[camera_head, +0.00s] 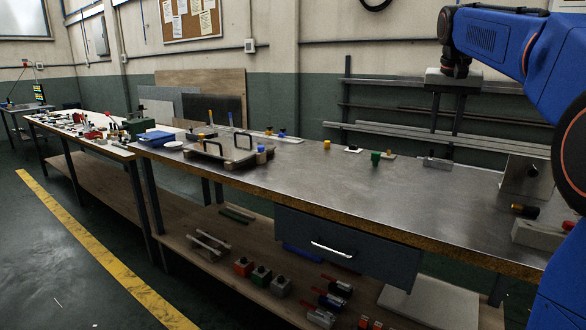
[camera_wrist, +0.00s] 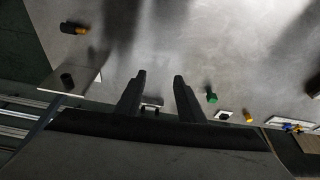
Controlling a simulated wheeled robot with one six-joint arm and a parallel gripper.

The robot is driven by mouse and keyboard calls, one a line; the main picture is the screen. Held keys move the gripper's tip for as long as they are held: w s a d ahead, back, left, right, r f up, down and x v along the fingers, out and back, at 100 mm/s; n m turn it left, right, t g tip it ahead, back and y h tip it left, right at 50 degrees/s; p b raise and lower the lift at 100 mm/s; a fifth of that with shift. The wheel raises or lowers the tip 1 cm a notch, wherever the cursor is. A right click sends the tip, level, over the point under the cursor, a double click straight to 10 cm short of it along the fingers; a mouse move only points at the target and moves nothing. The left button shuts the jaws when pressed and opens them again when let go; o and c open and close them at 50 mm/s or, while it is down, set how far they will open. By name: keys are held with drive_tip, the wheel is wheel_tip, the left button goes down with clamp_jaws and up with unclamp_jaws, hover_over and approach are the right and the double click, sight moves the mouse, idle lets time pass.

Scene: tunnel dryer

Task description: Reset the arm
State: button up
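My blue arm reaches in from the right of the head view. My gripper (camera_head: 447,122) hangs with its fingers pointing down over the back part of the metal-topped workbench (camera_head: 320,185). In the wrist view my gripper (camera_wrist: 159,75) shows two dark fingers spread apart with nothing held between them. A small grey block with a dark knob (camera_wrist: 152,101) shows between the fingers, beyond them on the bench. The gripper appears clear of the bench top.
A green knob (camera_head: 375,158), a metal bracket (camera_head: 527,178), an orange-black knob (camera_head: 524,210) and a tray with handles (camera_head: 220,150) stand on the bench. A drawer (camera_head: 345,250) hangs below. Metal bars (camera_head: 400,130) lie behind. The bench's middle front is clear.

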drive_tip(key=s+a+f+n, duration=0.1)
drive_tip(key=s+a+f, duration=0.25)
drive_tip(key=s, duration=0.35)
drive_tip(key=s+a+f+n+t+y, duration=0.1)
drive_tip(key=s+a+f, duration=0.1)
drive_tip(key=s+f, duration=0.35)
drive_tip(key=s+a+f+n, duration=0.1)
drive_tip(key=s+a+f, duration=0.2)
drive_tip(key=s, duration=0.5)
drive_tip(key=s+a+f+n, duration=0.1)
drive_tip(key=s+a+f, duration=0.1)
drive_tip(key=s+f, duration=0.7)
drive_tip(key=s+a+f+n, duration=0.1)
drive_tip(key=s+f+n, duration=0.1)
drive_tip(key=s+f, duration=0.6)
wheel_tip(320, 180, down, 4)
drive_tip(key=shift+s+a+r+t+y, duration=0.2)
drive_tip(key=shift+s+a+t+y, duration=0.1)
drive_tip(key=shift+s+a+y, duration=0.1)
